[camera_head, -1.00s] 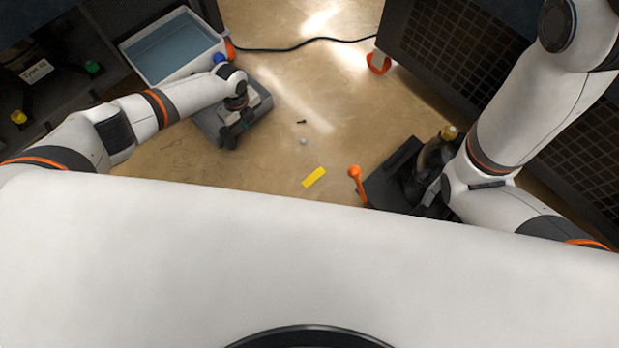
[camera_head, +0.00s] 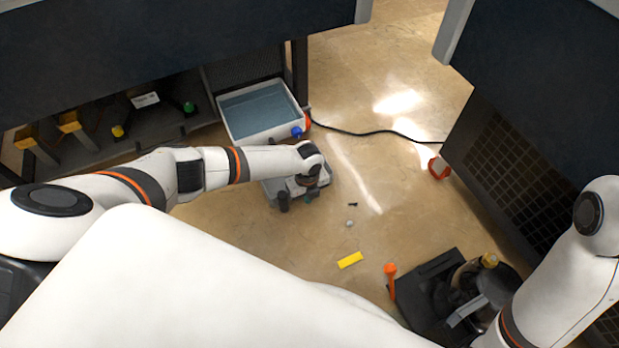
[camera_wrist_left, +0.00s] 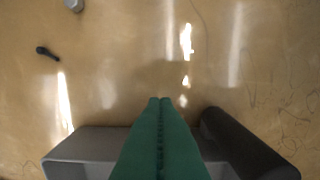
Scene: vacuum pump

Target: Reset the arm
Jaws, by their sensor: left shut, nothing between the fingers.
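My left arm reaches in from the left in the head view. Its gripper (camera_head: 303,194) points down over a grey box-like part (camera_head: 272,192) on the floor-coloured surface. In the left wrist view the green fingers (camera_wrist_left: 160,108) are pressed together with nothing between them. The grey part (camera_wrist_left: 80,146) lies below them, with a dark cylinder (camera_wrist_left: 240,142) at its right side. My right arm (camera_head: 560,290) shows at the right edge of the head view; its gripper is out of sight.
A white bin with blue inside (camera_head: 260,134) stands behind the left gripper. A black and brass pump-like device (camera_head: 470,285) sits at lower right, near an orange-handled piece (camera_head: 391,276).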

